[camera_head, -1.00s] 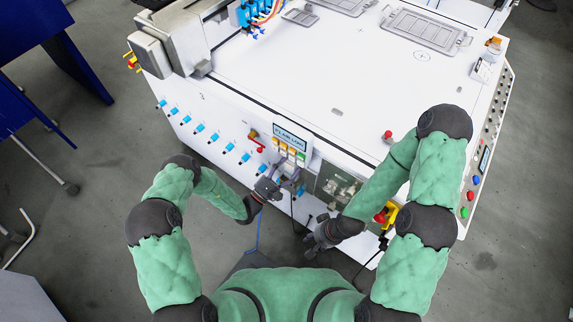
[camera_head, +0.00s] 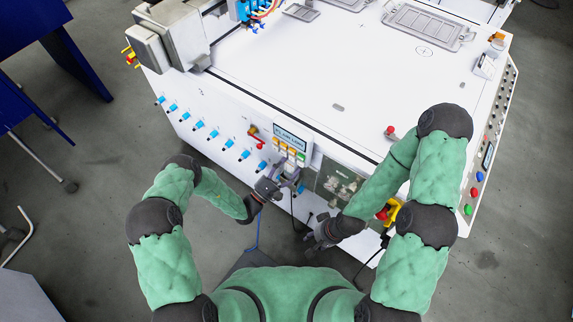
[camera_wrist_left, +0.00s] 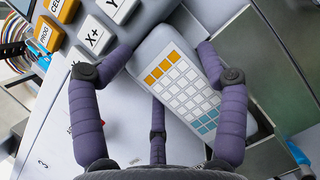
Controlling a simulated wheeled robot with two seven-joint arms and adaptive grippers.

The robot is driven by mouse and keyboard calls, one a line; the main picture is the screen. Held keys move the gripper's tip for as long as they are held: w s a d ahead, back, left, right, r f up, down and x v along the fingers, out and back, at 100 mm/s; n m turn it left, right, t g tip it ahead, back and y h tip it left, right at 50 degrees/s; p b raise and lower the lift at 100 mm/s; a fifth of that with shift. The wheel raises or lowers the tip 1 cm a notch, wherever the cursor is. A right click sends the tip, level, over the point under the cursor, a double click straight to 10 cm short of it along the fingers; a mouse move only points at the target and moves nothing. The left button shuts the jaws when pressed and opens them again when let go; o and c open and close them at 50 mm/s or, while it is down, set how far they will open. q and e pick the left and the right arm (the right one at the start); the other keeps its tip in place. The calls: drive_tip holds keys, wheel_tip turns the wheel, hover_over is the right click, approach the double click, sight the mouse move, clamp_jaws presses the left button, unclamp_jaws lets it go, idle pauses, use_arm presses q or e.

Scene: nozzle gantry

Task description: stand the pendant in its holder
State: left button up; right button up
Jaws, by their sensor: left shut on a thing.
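The pendant is a grey handheld box with a keypad of orange, white and blue keys, seen close up in the left wrist view (camera_wrist_left: 184,84). My left gripper (camera_wrist_left: 165,50) is shut on it, with purple fingers along both sides. In the head view, my left gripper (camera_head: 270,186) holds the pendant (camera_head: 290,171) close in front of the machine's front panel, below its buttons.
The white machine (camera_head: 330,80) fills the space ahead. Its front has a display (camera_head: 292,137), orange and white buttons and a row of blue fittings. A window panel (camera_head: 342,184) lies right of the pendant. A red emergency stop (camera_head: 383,214) is near my right arm. Cables hang below.

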sight(288, 172)
use_arm(q)
drive_tip(key=shift+f+b, duration=1.1)
drive_tip(key=shift+f, duration=0.2)
drive_tip(key=shift+f+b, duration=1)
drive_tip(key=shift+f, duration=0.15)
drive_tip(key=shift+f, duration=0.15)
drive_tip(key=shift+f+b, duration=0.4)
